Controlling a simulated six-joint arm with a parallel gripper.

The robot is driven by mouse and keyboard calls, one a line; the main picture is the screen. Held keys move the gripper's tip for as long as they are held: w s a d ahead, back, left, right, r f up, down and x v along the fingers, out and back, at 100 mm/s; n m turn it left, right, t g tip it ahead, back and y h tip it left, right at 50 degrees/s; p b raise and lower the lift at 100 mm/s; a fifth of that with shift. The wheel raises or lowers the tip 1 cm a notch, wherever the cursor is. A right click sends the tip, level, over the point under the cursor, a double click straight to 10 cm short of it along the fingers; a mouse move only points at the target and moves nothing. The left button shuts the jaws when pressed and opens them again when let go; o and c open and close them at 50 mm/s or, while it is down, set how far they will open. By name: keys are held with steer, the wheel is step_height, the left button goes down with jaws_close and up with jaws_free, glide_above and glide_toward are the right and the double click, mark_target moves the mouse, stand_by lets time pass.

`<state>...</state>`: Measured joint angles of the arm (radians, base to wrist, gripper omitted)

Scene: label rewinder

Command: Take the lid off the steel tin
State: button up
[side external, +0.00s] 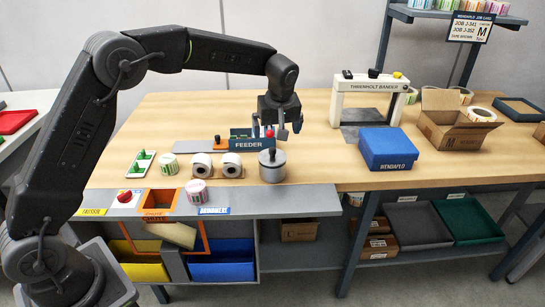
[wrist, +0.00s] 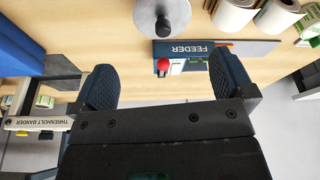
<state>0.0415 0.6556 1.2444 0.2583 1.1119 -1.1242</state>
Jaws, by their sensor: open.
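The steel tin (side external: 272,172) stands upright on the wooden bench, near its front edge, in front of the feeder. Its lid (side external: 272,158) is on, with a small dark knob on top. In the wrist view the lid (wrist: 175,12) shows at the top edge, partly cut off, with its knob pointing toward the camera. My gripper (side external: 287,127) is open and empty, above and behind the tin, over the feeder. In the wrist view the two fingers of my gripper (wrist: 163,82) are spread wide, with the tin beyond them and not between them.
The blue feeder (side external: 248,143) with a red ball knob (wrist: 163,64) lies close to the tin. Label rolls (side external: 231,164) stand left of the tin. A blue box (side external: 388,148) and the white bander (side external: 370,98) are to the right. Bench right of the tin is clear.

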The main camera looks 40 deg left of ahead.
mark_target(273, 149)
steer(key=x, duration=1)
steer(key=shift+s+a+r, duration=0.1)
steer(key=shift+a, duration=0.15)
steer(key=shift+c, duration=0.4)
steer(key=c, duration=0.6)
steer(key=shift+r, duration=0.1)
